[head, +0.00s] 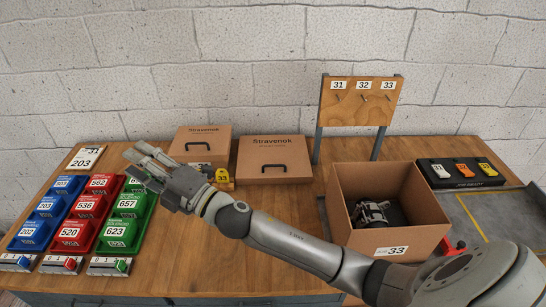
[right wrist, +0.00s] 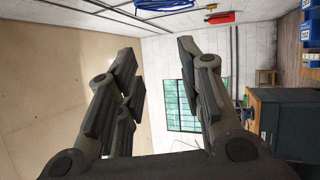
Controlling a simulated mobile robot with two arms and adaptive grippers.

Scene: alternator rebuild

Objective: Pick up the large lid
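Two brown cardboard pieces printed "Stravenok" stand at the back of the table against the wall. The right one (head: 275,160) looks larger, and the left one (head: 203,145) is partly hidden behind my right arm. Which is the large lid, or whether they are lids or closed boxes, I cannot tell for certain. My right gripper (head: 140,160) is left of both, above the bins, with its fingers apart and nothing between them. The right wrist view also shows the open fingers (right wrist: 158,75), empty. My left gripper is not in view.
An open cardboard box (head: 385,240) marked 33 holds a metal part (head: 371,214). Blue, red and green bins (head: 90,212) fill the left. A yellow item (head: 222,179) tagged 33 sits by the right cardboard piece. A hook board (head: 360,101) and black tray (head: 460,173) stand right.

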